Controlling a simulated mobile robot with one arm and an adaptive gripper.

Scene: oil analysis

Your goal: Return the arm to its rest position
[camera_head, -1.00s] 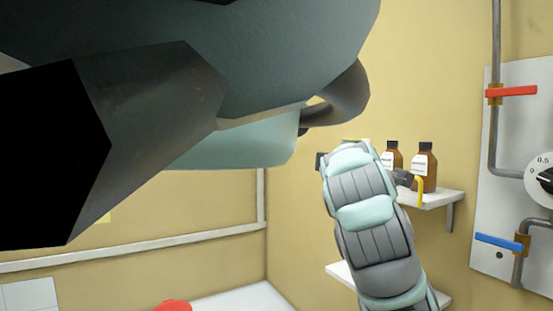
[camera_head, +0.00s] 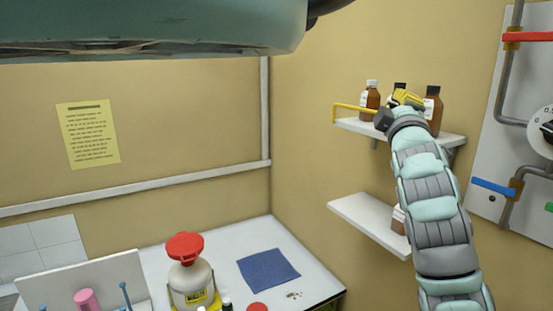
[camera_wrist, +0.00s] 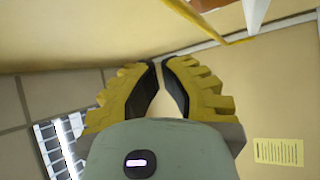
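My arm rises from the lower right of the head view. Its yellow-fingered gripper (camera_head: 408,98) is at the upper shelf's height, overlapping the brown bottles in the picture; I cannot tell how far it is from them. In the wrist view, the two yellow fingers with black pads (camera_wrist: 160,75) lean towards each other with a narrow gap at the tips. Nothing is held between them. The teal shape across the top of the head view looks like another part of me.
An upper shelf (camera_head: 446,139) holds brown bottles (camera_head: 370,97) beside a yellow bar (camera_head: 352,108). A lower shelf (camera_head: 365,220) is below. Pipes with a red valve handle (camera_head: 528,37) and blue valve handle (camera_head: 494,188) are right. The counter bears a red-topped container (camera_head: 190,283) and blue cloth (camera_head: 268,270).

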